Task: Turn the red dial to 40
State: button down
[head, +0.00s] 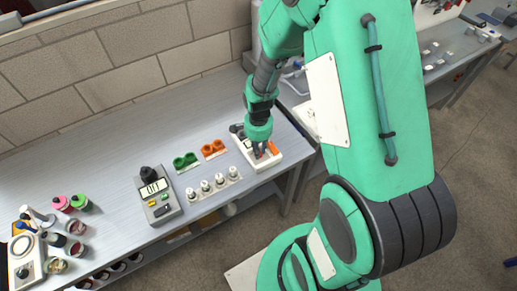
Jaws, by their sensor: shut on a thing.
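A white box (268,163) stands near the right end of the bench. My gripper (262,152) points down over its top, with its fingers closed. A small bit of red shows between the fingers, so my gripper appears shut on the red dial (257,154). The fingers hide most of the dial. The scale and its numbers are too small to read, so I cannot tell the setting.
Orange cups (213,149) and green cups (186,161) stand left of the box. A strip with several white-and-metal pieces (213,186) lies in front of them. A grey meter (157,196) stands further left. Bottles and jars (70,225) crowd the far left.

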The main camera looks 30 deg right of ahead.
jog(key=shift+m, duration=0.3)
jog(key=c, duration=1.6)
grip_release()
jog(key=shift+o, duration=0.2)
notch_tip(320, 180, up, 12)
